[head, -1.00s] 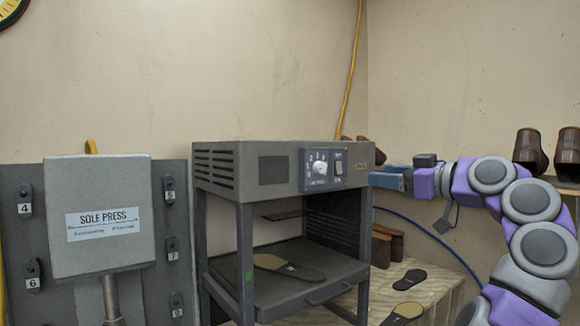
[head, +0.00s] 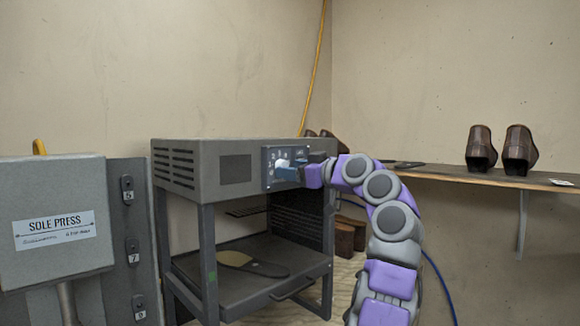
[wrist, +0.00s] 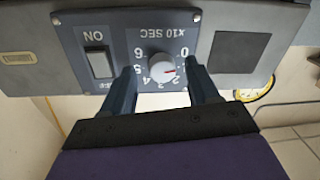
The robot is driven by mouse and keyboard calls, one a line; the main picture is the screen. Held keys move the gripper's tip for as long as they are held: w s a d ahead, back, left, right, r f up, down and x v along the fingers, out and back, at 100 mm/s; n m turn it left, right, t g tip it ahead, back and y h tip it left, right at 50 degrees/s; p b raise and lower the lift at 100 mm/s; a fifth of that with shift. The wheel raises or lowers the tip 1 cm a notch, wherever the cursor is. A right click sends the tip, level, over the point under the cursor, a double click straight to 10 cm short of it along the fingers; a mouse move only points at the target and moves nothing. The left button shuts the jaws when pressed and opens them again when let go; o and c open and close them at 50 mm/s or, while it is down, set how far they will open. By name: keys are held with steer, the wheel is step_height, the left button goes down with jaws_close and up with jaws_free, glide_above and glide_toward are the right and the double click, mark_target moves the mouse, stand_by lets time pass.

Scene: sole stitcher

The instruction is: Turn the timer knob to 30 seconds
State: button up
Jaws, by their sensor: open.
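In the wrist view, which shows the panel upside down, the knob (wrist: 162,66) sits between the two fingers of my gripper (wrist: 159,72). The fingers are open, one on each side, with gaps to the knob. The scale reads x10 SEC, with 0 and 6 visible. In the head view my gripper (head: 290,172) is at the panel and partly covers the knob.
An ON switch (wrist: 100,63) is beside the dial, close to the left finger. A sole (head: 255,262) lies on the tray under the heater box. The sole press (head: 50,215) stands at left. A shelf (head: 430,173) with brown shoes is at right.

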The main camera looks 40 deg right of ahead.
steer(key=shift+w+a, duration=0.1)
steer(key=shift+w, duration=0.6)
steer(key=c, duration=1)
steer(key=shift+c, duration=0.2)
